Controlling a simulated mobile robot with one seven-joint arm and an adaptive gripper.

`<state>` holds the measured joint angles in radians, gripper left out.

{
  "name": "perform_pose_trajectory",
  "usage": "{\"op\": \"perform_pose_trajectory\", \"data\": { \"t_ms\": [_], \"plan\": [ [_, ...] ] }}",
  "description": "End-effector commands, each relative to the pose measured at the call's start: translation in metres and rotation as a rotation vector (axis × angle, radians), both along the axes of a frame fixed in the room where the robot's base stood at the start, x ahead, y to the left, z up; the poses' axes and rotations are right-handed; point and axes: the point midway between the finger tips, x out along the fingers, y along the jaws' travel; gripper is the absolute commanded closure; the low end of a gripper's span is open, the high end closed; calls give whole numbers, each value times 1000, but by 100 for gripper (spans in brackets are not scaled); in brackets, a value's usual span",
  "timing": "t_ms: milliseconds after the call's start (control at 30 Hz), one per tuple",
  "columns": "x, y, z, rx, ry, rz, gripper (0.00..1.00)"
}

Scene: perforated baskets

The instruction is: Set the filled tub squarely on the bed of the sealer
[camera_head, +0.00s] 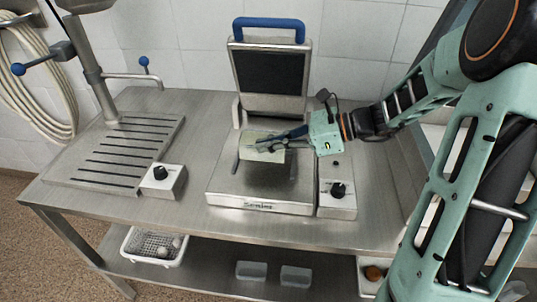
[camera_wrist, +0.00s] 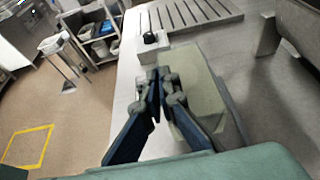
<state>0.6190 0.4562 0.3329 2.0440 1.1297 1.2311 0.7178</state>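The tub (camera_head: 258,153) is a pale greenish box over the bed (camera_head: 225,184) of the sealer (camera_head: 270,203). A dark patch below it suggests that it is slightly above the bed, but I cannot tell for sure. My gripper (camera_head: 284,136) reaches in from the right, with its fingers at the tub's near-right upper part. In the wrist view, the fingertips (camera_wrist: 166,76) are close together at one edge of the tub (camera_wrist: 194,75), seemingly pinching its rim. The tub's contents are not clear. The sealer's lid (camera_head: 270,72), with a blue handle, stands open behind.
A control box with a black knob (camera_head: 338,197) adjoins the sealer's right side. Another knob box (camera_head: 163,182) and a slotted drain plate (camera_head: 120,150) are to the left. A white perforated basket (camera_head: 154,246) and two clear tubs (camera_head: 251,270) are on the lower shelf.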

Motion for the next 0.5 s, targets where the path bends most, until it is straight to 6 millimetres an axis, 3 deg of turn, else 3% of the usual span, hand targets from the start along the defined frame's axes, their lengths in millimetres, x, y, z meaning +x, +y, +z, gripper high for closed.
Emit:
{"op": "perform_pose_trajectory", "data": {
  "t_ms": [367,500],
  "plan": [
    [19,-4,-23,2,0,0,100],
    [20,-4,-43,4,3,0,100]
  ]
}}
